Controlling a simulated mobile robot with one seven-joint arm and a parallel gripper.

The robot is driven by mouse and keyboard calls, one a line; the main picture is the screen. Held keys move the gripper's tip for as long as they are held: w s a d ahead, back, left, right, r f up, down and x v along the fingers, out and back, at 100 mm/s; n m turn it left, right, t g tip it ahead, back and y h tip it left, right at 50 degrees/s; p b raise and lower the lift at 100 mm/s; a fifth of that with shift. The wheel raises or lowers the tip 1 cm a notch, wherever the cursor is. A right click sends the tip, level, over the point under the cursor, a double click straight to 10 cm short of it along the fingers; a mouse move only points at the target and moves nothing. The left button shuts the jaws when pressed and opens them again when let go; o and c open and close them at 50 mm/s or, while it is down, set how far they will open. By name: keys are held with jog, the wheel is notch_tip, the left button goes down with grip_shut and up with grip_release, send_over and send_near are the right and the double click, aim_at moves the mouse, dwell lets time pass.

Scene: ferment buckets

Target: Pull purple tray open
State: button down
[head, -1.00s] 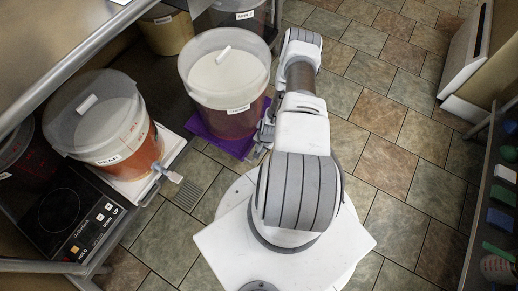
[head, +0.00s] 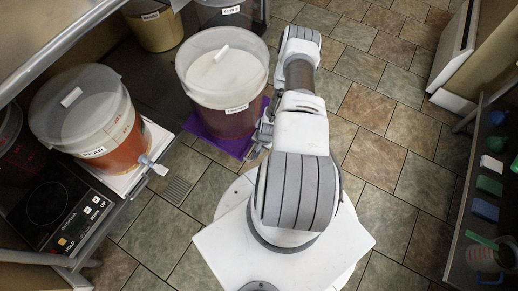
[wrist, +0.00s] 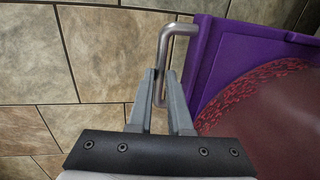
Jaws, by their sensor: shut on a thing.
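The purple tray (head: 233,147) sticks out from the shelving over the tiled floor. It carries a large translucent bucket (head: 222,85) with a white lid and dark red contents; its label is too small to read surely. In the wrist view, the purple tray (wrist: 210,55) is at the right, with a grey metal handle (wrist: 164,45) on its front edge. My gripper (wrist: 161,78) is shut on the handle's bar, which passes between the fingertips. In the head view, my gripper (head: 262,132) is at the tray's right edge, partly hidden by my arm.
A bucket marked PEAR (head: 95,118) stands on a white tray with a tap at the left. A black cooktop (head: 52,200) is below it. More buckets stand at the back. A shelf with small coloured items (head: 488,190) is at the right. Tiled floor between is clear.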

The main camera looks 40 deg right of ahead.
jog(key=c, duration=0.8)
grip_release()
jog(key=shift+c, duration=0.2)
jog(key=s+r+p, duration=0.1)
jog(key=r+p, duration=0.2)
jog(key=r, duration=0.5)
jog(key=s+d+r+p, duration=0.1)
jog(key=s+r+p, duration=0.1)
jog(key=r, duration=0.7)
jog(key=shift+d+p, duration=0.15)
jog(key=shift+p, duration=0.35)
